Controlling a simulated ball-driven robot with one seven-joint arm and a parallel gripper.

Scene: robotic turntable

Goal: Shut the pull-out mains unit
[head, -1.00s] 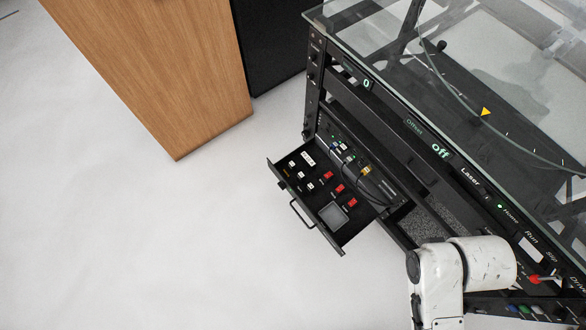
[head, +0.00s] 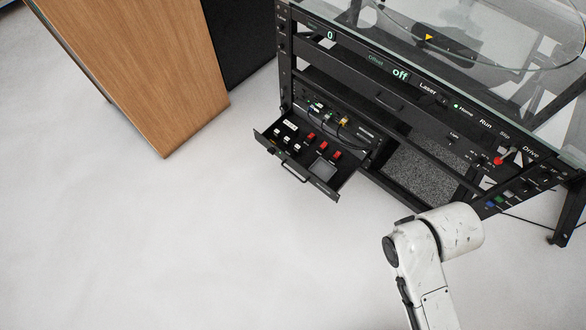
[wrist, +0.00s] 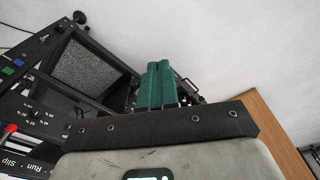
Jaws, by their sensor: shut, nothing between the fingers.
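The pull-out mains unit (head: 290,170) is a black drawer with red and white switches and a front handle. In the head view it sticks out from the lower left of the black turntable rack (head: 400,118). In the wrist view my gripper (wrist: 158,66) shows as two green fingers side by side, shut and empty. A dark part of the rack shows to the left of the fingers, and what lies right behind them is mostly hidden. In the head view my white arm is at the lower right, apart from the drawer, and the gripper itself is out of that picture.
A wooden cabinet (head: 140,75) stands at the upper left, with a black panel (head: 238,40) beside it. A glass top (head: 480,50) covers the rack. A control panel (head: 515,170) with a red knob is at the right. The pale floor before the drawer is clear.

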